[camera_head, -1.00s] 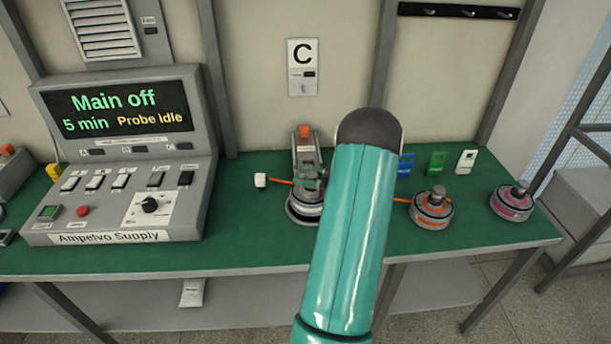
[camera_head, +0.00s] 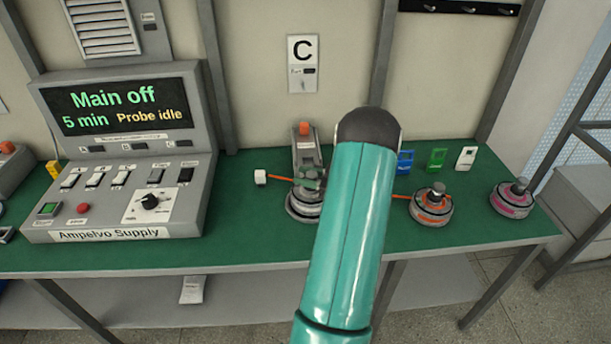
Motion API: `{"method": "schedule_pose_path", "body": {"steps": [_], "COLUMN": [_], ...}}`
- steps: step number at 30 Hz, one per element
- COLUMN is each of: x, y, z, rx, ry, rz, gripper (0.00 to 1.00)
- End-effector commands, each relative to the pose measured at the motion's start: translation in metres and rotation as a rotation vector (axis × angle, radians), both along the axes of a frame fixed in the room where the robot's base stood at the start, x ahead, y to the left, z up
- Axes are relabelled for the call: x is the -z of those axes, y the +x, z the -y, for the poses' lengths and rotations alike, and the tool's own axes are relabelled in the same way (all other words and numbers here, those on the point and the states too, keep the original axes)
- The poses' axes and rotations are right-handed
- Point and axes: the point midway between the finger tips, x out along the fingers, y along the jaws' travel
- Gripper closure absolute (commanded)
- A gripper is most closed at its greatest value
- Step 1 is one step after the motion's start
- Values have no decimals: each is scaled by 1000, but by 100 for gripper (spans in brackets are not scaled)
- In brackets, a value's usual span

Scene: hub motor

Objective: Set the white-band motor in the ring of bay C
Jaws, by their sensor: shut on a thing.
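The motor with a pale band (camera_head: 302,208) is at the bay C stand, below the C sign (camera_head: 302,63). It looks upright, low over or in the stand's ring; I cannot tell whether it is seated. My gripper (camera_head: 312,178) is at its top, shut on it. My teal arm hides the motor's right side and much of the gripper. The bay C stand (camera_head: 306,153) has a grey upright with an orange top behind the motor. A white plug (camera_head: 260,177) on an orange lead lies just left of the motor.
The supply console (camera_head: 120,185) stands left, its screen reading "Main off", "5 min" and "Probe idle". An orange-band motor (camera_head: 432,208) and a pink-band motor (camera_head: 513,199) stand on the right. Blue, green and white cards (camera_head: 437,160) are behind them. The green bench top (camera_head: 250,235) is clear in front.

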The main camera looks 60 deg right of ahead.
Motion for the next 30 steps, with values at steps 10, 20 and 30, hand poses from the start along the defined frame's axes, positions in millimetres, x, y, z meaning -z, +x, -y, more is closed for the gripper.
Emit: {"method": "schedule_pose_path", "body": {"steps": [10,20,30], "x": [3,8,10], "y": [1,1,0], "z": [1,0,0], "rx": [-1,-1,0], "ry": [-3,-2,0], "rz": [5,5,2], "gripper": [100,100,37]}}
